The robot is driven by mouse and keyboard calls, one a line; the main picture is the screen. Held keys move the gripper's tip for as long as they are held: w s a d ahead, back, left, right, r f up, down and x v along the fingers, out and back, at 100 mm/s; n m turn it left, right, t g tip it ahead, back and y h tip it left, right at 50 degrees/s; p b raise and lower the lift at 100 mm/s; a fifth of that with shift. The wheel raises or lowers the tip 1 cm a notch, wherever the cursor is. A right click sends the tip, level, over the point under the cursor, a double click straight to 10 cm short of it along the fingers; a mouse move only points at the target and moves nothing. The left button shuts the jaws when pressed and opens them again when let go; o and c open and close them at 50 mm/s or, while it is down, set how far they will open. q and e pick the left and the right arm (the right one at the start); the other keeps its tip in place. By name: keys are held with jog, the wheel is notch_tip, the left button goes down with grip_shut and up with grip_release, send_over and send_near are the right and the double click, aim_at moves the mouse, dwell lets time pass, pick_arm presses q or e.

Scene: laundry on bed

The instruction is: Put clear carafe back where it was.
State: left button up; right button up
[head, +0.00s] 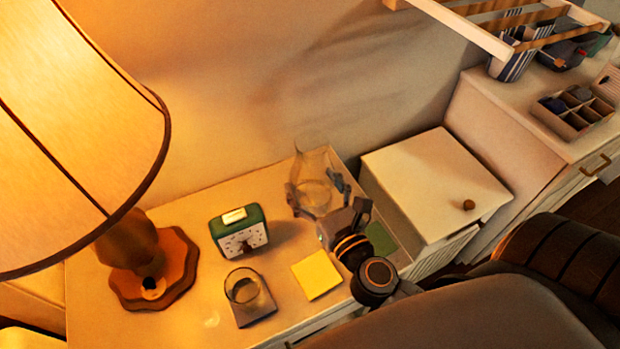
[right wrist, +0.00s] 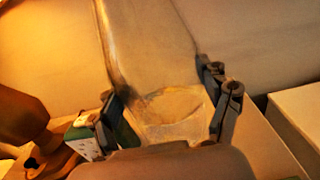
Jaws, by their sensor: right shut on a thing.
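The clear carafe (head: 314,170) is upright at the back right part of the nightstand top (head: 205,198). My right gripper (head: 316,192) is shut on it, one finger on each side of its body. In the right wrist view the carafe (right wrist: 150,50) stands between the two fingers (right wrist: 170,108). I cannot tell whether its base touches the nightstand. A green flat square (head: 381,238) lies at the nightstand's right side, partly hidden by my right arm. My left gripper is not in view.
In front are a drinking glass (head: 243,287) on a dark coaster (head: 256,309) and a yellow notepad (head: 317,275). A lamp (head: 75,130) fills the left. A white lidded box (head: 435,185) stands close on the right.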

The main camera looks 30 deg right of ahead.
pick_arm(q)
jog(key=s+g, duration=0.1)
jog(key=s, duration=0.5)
pick_arm(e)
jog(key=w+d+f+b, duration=0.1)
jog(key=w+f, duration=0.2)
jog(key=w+d+f+b, duration=0.2)
jog(key=w+f, duration=0.2)
jog(key=w+d+f+b, duration=0.1)
jog(key=w+f, duration=0.3)
jog(key=shift+w+d+f+b, duration=0.15)
jog(key=shift+f+b, duration=0.1)
jog(key=shift+b, duration=0.1)
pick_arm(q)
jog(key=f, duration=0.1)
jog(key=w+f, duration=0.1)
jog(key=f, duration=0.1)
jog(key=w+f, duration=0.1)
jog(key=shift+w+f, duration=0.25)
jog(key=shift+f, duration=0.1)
pick_arm(e)
jog(key=shift+f, duration=0.15)
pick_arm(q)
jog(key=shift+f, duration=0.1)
pick_arm(e)
jog(key=shift+f, duration=0.1)
jog(key=o, duration=1.8)
jog(key=shift+f, duration=0.15)
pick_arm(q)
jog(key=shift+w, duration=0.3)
